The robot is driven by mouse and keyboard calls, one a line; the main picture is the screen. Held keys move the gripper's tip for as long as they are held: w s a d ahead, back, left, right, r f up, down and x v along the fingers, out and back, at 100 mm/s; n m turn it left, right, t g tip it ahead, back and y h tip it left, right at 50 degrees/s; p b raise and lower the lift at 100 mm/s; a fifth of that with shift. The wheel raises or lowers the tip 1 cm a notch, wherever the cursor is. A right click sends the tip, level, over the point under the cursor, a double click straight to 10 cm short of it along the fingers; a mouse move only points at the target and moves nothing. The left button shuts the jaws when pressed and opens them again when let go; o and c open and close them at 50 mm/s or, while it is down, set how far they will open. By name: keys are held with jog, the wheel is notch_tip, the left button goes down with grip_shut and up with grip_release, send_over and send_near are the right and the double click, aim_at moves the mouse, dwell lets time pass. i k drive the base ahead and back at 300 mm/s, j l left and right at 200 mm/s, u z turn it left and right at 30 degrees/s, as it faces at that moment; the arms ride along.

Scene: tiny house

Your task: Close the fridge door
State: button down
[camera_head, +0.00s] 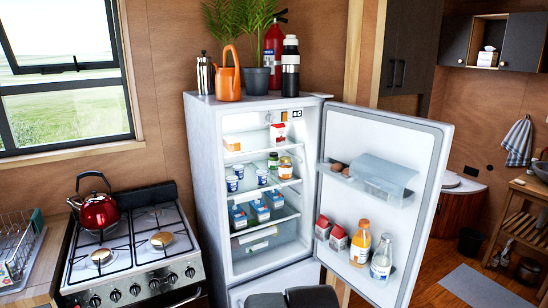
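The white fridge (208,145) stands in the middle against the wooden wall. Its upper door (428,150) stands wide open, hinged on the right and swung out toward me, with its inner side showing. The door shelves hold an orange juice bottle (360,243), a milk bottle (382,257), red cartons (338,240) and eggs (338,167). The inner shelves hold cartons, cups and jars. Dark grey parts at the bottom edge, in front of the lower fridge section, look like my own arm. My gripper's fingers do not show.
A stove (130,245) with a red kettle (98,210) stands left of the fridge. Potted plants (256,80), a watering can (228,80) and a flask (290,65) stand on top. Wooden floor and a grey mat (485,287) lie right of the door.

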aim_at(350, 131)
jog(key=i+l+z, duration=0.25)
jog(key=z, duration=0.25)
jog(key=i+l+z, duration=0.1)
jog(key=i+z, duration=0.85)
jog(key=k+j, duration=0.05)
